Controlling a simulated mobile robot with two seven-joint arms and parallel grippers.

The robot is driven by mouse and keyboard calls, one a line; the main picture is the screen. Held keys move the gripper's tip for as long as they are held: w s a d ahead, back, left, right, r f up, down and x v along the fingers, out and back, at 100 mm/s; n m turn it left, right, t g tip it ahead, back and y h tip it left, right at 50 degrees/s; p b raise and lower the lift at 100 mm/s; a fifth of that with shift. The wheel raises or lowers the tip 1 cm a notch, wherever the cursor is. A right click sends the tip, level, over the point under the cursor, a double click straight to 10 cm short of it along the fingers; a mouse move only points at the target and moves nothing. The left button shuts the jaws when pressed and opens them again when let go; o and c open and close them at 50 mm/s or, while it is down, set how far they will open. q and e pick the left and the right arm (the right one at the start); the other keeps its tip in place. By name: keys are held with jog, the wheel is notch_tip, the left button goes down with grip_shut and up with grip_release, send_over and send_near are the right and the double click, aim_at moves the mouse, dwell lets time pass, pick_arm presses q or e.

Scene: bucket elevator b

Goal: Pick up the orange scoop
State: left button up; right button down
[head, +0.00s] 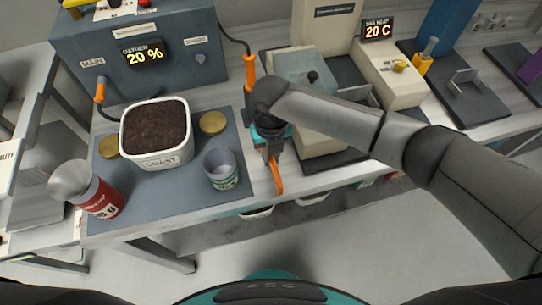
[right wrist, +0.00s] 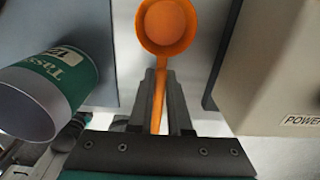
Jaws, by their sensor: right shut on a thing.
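The orange scoop (right wrist: 168,25) shows in the right wrist view with its round bowl beyond the fingertips and its thin handle running back between the fingers. My right gripper (right wrist: 160,95) is shut on that handle. In the head view, the right gripper (head: 272,150) points down near the bench's front edge, and part of the orange scoop (head: 277,178) shows just below it. The gripper hides the rest of the scoop there. I cannot tell whether the scoop touches the bench. My left gripper is not in view.
A grey cup with a green label (head: 221,170) stands close left of the gripper on a dark mat (head: 150,205). A white tub of dark grounds (head: 156,135) and a red-labelled container (head: 98,196) stand further left. A beige machine (head: 318,145) is close on the right.

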notch_tip(320, 180, up, 20)
jog(key=p, duration=0.3)
dwell(1.5)
